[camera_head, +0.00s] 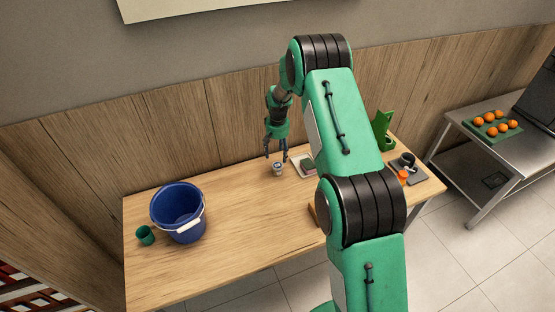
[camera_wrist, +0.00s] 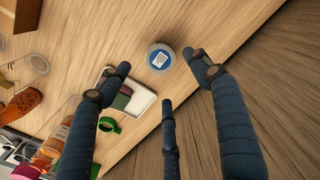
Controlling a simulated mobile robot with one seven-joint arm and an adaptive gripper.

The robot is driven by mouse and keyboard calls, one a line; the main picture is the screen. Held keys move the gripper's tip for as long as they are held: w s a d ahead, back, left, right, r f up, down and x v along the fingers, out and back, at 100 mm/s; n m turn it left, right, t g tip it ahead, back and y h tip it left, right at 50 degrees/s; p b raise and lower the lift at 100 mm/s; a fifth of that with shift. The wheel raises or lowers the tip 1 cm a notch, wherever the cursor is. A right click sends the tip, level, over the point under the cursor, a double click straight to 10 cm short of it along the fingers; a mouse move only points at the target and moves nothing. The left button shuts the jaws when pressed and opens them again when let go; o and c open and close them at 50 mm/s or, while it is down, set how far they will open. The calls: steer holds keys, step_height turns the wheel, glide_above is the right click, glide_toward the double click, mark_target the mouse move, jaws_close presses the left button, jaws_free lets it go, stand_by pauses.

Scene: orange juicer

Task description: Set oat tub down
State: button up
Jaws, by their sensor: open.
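The oat tub (camera_head: 278,170) is a small pale tub standing on the wooden table near its back edge. In the wrist view its round top with a blue and white label (camera_wrist: 160,57) faces the camera. My gripper (camera_head: 276,155) points down just above the tub. In the wrist view, the fingers of my gripper (camera_wrist: 160,73) are spread wide and hold nothing. The tub is beyond the fingertips and looks clear of them, though the exact gap is hard to judge.
A white tray (camera_head: 295,166) with a dark green item lies right of the tub. A blue bucket (camera_head: 178,225) and a green cup (camera_head: 146,235) stand at the left. A green stand (camera_head: 383,130) is at the right. The table between bucket and tub is clear.

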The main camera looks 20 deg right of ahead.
steer(key=shift+r, duration=1.6)
steer(key=s+a+r+t, duration=0.1)
steer(key=s+a+r, duration=0.2)
steer(key=s+r, duration=0.55)
steer(key=s+a+r+n+t, duration=0.1)
steer(key=s+a+r, duration=0.2)
steer(key=r, duration=1)
steer(key=s+a+r, duration=0.2)
steer(key=s+r, duration=0.3)
steer(key=r, duration=0.6)
steer(key=s+a+r+t, duration=0.1)
steer(key=s+a+r, duration=0.1)
steer(key=s+r, duration=0.5)
steer(key=s+a+r+t, duration=0.1)
steer(key=s+a+r, duration=0.15)
steer(key=s, duration=0.75)
steer(key=s+a+n+t, duration=0.1)
steer(key=s+a, duration=0.1)
steer(key=s, duration=1.5)
steer(key=shift+s+a+f+t, duration=0.25)
steer(key=shift+s+f+t, duration=0.05)
steer(key=shift+s+f, duration=0.1)
